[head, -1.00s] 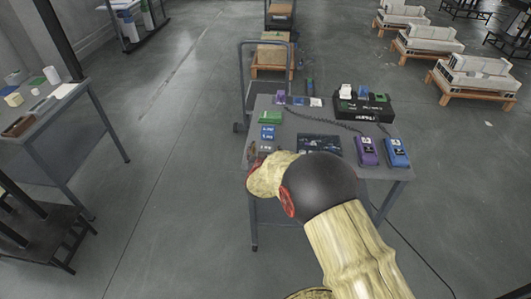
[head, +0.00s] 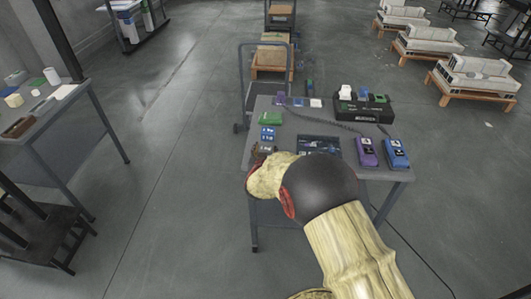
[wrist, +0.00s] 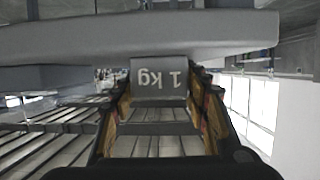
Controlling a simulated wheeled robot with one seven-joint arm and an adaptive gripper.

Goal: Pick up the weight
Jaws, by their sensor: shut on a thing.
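The weight (wrist: 158,78) is a grey block marked "1 kg", upside down in the wrist view. My gripper (wrist: 160,92) is shut on it, one finger on each side. In the head view the weight (head: 264,148) is a small dark block at the near left of the grey table (head: 285,186). My arm hides most of the gripper there. Whether the weight still touches the table I cannot tell.
A dark flat panel (head: 319,145), a purple device (head: 367,152) and a blue device (head: 396,153) lie to the right. A black box (head: 363,109) is at the back.

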